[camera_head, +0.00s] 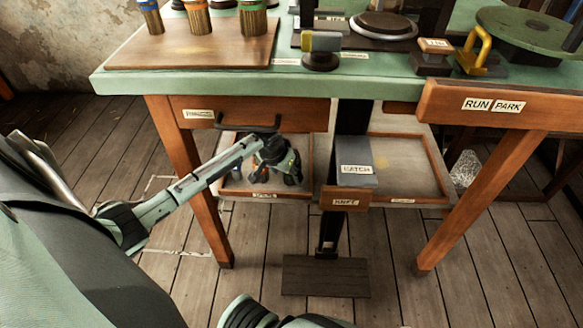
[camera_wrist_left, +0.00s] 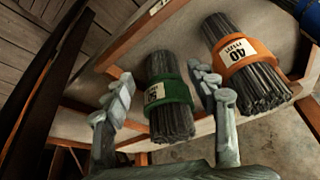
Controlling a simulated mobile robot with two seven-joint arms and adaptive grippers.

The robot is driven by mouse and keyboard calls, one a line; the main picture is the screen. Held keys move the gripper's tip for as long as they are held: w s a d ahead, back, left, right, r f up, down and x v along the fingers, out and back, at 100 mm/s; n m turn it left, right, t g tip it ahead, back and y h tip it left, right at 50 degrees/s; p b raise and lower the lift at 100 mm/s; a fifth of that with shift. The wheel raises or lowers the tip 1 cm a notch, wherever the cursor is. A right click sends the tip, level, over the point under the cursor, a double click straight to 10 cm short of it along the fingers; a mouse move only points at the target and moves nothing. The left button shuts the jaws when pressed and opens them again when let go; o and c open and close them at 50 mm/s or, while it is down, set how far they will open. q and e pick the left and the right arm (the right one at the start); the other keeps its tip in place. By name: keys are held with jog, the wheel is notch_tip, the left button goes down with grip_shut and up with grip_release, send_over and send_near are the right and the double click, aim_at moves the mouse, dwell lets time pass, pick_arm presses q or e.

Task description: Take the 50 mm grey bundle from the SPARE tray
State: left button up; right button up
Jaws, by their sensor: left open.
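A dark grey bundle with a green band (camera_wrist_left: 170,95) lies in a wooden-rimmed tray and shows between the fingers of my left gripper (camera_wrist_left: 161,76) in the left wrist view. In the head view, my left gripper (camera_head: 288,172) reaches into the lower left tray (camera_head: 250,193) and largely hides the bundles. That tray's label is unreadable. My right gripper is not in view.
A blue-banded item (camera_wrist_left: 301,15) shows at the wrist view's upper right. In the head view, a drawer with a black handle (camera_head: 248,128) overhangs the tray. A grey CATCH box (camera_head: 357,163) stands to the right. Banded bundles (camera_head: 197,17) stand on the tabletop board.

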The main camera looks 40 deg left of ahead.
pick_arm(q)
jog(key=shift+w+a, duration=0.1)
jog(key=shift+w, duration=0.55)
jog(key=shift+w+a+b, duration=0.15)
jog(key=shift+w+b, duration=0.15)
jog(key=shift+w, duration=0.95)
jog(key=shift+b+x, duration=0.35)
jog(key=shift+x, duration=0.8)
jog(key=shift+w+f, duration=0.3)
jog(key=shift+f, duration=0.05)
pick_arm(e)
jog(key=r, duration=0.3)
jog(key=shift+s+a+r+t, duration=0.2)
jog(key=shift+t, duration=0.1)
pick_arm(q)
jog(key=shift+a, duration=0.1)
jog(key=c, duration=1)
